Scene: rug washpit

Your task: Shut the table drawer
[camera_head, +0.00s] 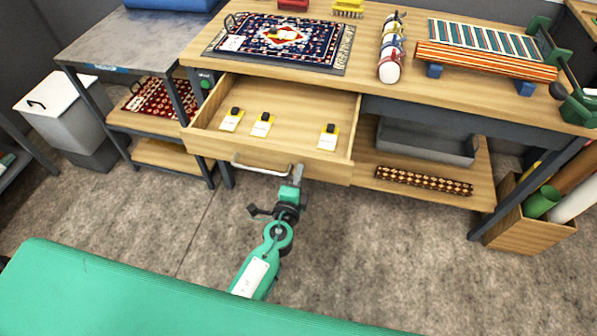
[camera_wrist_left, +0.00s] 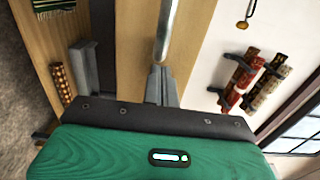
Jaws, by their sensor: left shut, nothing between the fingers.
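The table drawer (camera_head: 288,93) is pulled open under the wooden worktable (camera_head: 375,80). Its wooden front (camera_head: 215,147) carries a curved metal handle (camera_head: 262,171). Several small yellow-and-white tagged items lie inside, such as one at the right (camera_head: 328,137). My left gripper (camera_head: 298,170) is shut and empty, at the drawer front by the right end of the handle. In the left wrist view the shut fingertips (camera_wrist_left: 160,72) point at the end of the handle bar (camera_wrist_left: 165,32); whether they touch it I cannot tell. My right gripper is out of view.
A patterned rug (camera_head: 285,40) and a roll with coloured bands (camera_head: 390,50) lie on the tabletop. A metal-topped side table (camera_head: 130,45) stands left of the drawer. A wooden crate of rolls (camera_head: 520,220) stands at the right. The floor (camera_head: 390,235) before the drawer is clear.

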